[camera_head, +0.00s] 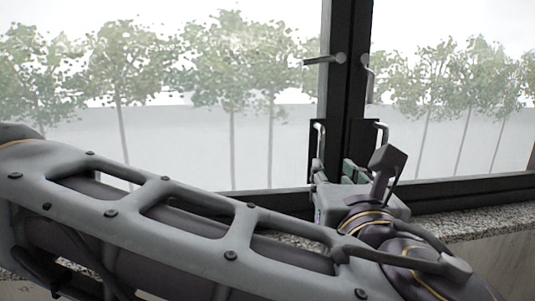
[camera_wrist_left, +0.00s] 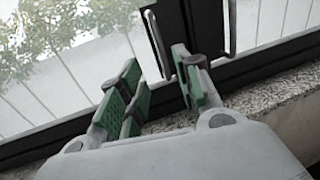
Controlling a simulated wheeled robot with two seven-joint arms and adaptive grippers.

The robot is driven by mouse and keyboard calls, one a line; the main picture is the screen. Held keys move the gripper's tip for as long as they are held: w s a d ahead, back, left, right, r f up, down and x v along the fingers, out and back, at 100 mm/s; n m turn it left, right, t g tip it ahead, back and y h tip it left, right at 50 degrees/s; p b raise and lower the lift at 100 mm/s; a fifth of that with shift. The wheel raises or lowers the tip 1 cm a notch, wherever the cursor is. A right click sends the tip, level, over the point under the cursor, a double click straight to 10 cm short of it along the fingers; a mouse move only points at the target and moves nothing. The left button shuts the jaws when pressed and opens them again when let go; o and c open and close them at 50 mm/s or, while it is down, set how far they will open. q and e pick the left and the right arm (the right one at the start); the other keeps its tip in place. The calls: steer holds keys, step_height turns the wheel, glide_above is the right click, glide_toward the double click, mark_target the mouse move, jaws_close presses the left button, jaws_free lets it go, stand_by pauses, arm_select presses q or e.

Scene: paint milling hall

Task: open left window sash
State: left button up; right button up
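The left window sash (camera_head: 215,140) is a large pane in a dark frame, left of the dark centre post. It looks closed. A lever handle (camera_head: 325,60) lies horizontal near the top of its frame edge. Lower down is an upright pull handle (camera_head: 319,140), a pale bar on a dark plate, also in the left wrist view (camera_wrist_left: 157,42). My left gripper (camera_head: 337,172), with green pads, is at the lower end of this handle. In the left wrist view the fingers (camera_wrist_left: 156,82) are apart, and the bar shows between them; contact cannot be told.
The right sash (camera_head: 450,120) has its own upright pull handle (camera_head: 383,133) and a lever (camera_head: 369,80) pointing down, close to the gripper's right. A speckled stone sill (camera_head: 480,220) runs below the frame. My left arm covers the lower left of the head view.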

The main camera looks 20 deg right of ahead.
mark_target(321, 156)
arm_select(q)
steer(key=p+x, duration=0.3)
steer(key=x, duration=1)
steer(key=shift+p, duration=0.3)
jaws_close()
